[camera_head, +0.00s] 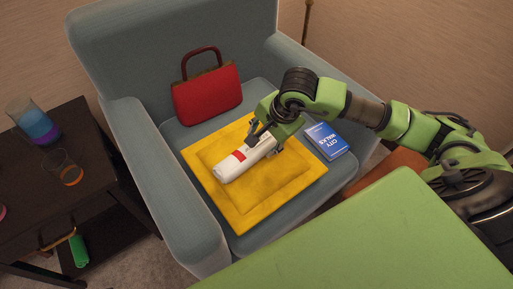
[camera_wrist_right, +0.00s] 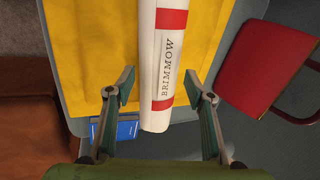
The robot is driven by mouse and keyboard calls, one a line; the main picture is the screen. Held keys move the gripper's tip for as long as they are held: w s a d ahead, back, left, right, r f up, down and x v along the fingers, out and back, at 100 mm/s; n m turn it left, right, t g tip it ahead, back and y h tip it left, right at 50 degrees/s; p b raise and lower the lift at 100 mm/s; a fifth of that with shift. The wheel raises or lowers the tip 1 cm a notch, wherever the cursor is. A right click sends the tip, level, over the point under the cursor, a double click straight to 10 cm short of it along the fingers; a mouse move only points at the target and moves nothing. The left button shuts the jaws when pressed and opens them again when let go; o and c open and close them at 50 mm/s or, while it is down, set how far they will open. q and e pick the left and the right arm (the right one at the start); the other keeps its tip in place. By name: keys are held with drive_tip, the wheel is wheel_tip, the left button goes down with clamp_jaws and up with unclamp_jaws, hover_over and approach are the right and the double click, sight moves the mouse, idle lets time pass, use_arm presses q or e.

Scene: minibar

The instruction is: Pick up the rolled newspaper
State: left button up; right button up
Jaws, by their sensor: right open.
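The rolled newspaper (camera_head: 236,164) is white with red bands and lies on a yellow cushion (camera_head: 216,200) on the armchair seat. In the right wrist view the newspaper (camera_wrist_right: 160,70) shows the printed word BRIMMOW. My right gripper (camera_head: 262,143) is over the newspaper's far right end, which it partly hides in the head view. In the right wrist view its open fingers (camera_wrist_right: 160,96) are on either side of the newspaper's end, with gaps between them and the roll. My left gripper is not in view.
A red handbag (camera_head: 207,92) stands at the back of the grey-blue armchair (camera_head: 176,232). A blue book (camera_head: 327,141) lies right of the cushion. A dark side table (camera_head: 90,150) at left holds glasses. A green surface (camera_head: 380,245) fills the lower right.

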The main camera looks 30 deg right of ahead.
sight(260, 143)
drive_tip(key=x, duration=0.3)
drive_tip(key=shift+f, duration=0.3)
drive_tip(key=c, duration=1)
drive_tip(key=shift+w, duration=0.1)
drive_tip(key=shift+r, duration=0.2)
